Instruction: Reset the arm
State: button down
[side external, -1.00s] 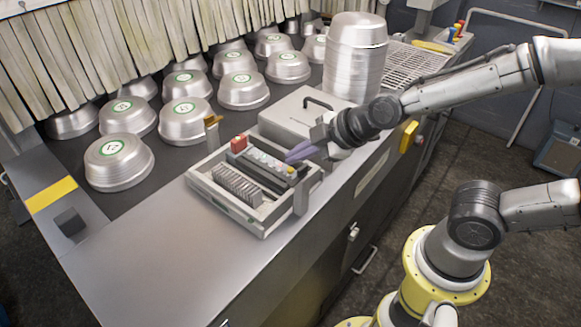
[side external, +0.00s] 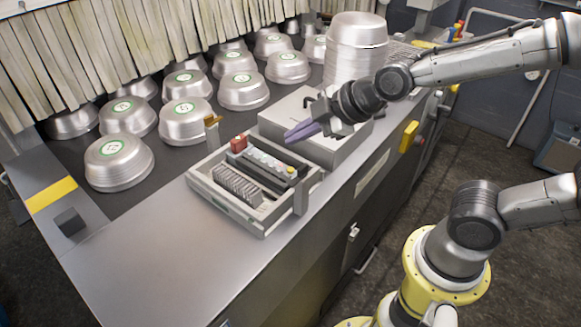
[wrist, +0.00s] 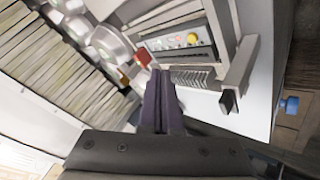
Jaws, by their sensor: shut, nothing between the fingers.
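My gripper (side external: 302,131) is in the air above the right end of the grey control box and in front of the flat metal case (side external: 285,128). Its purple fingers are together with nothing between them. In the wrist view the shut fingers (wrist: 162,100) point toward the box. The open-topped control box (side external: 236,222) sits on the steel counter. It holds a red block, a row of small coloured buttons and a bank of thin grey plates. The box also shows in the wrist view (wrist: 180,28).
Several metal pans (side external: 118,162) with green labels stand on the dark belt at left and behind. A tall pan stack (side external: 356,50) rises behind the case. Strip curtains (side external: 90,50) hang over the belt. The counter's front-left surface (side external: 150,255) is clear.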

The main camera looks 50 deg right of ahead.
jog(key=shift+r, duration=0.65)
notch_tip(320, 180, up, 5)
jog(key=s+d+t, duration=0.1)
jog(key=d, duration=0.1)
jog(key=s+d+f+m+g+h, duration=0.1)
jog(key=s+d+m+g, duration=0.1)
jog(key=s+m, duration=0.3)
jog(key=s+d+f+m+g+h, duration=0.1)
jog(key=s+d+f+m+g, duration=0.1)
jog(key=s+m, duration=0.4)
jog(key=s, duration=0.5)
jog(key=shift+s, duration=0.25)
